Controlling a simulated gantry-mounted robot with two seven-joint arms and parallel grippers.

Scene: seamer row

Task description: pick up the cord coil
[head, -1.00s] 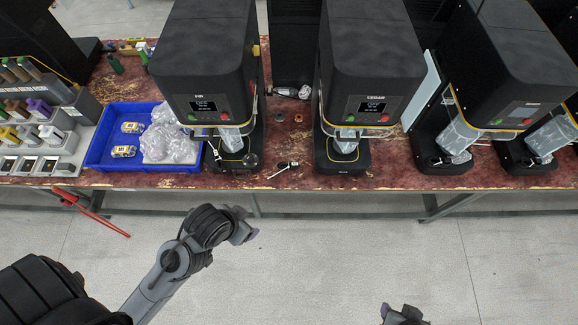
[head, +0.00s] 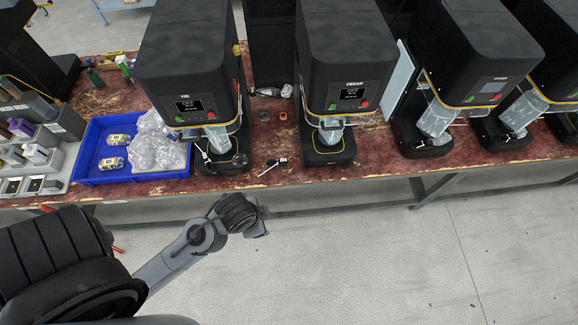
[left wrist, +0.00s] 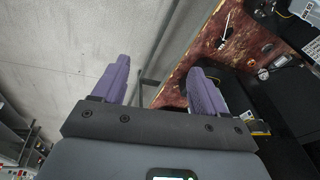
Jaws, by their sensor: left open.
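I cannot surely make out a cord coil. A small whitish bundle (head: 287,91) lies at the back of the table between the two left machines and may be it; a similar pale shape (left wrist: 263,74) shows in the left wrist view. My left gripper (head: 262,218) is in front of the table, over the floor, well apart from that bundle. In the left wrist view its two purple fingers (left wrist: 158,80) are spread with nothing between them. My right gripper is not in view.
Black machines stand along the red worn table (head: 370,143). A blue tray (head: 130,180) with clear bags and yellow-labelled packs is at left. A small black-headed tool (head: 272,166) and a brown ring (head: 283,115) lie between machines. The floor in front is clear.

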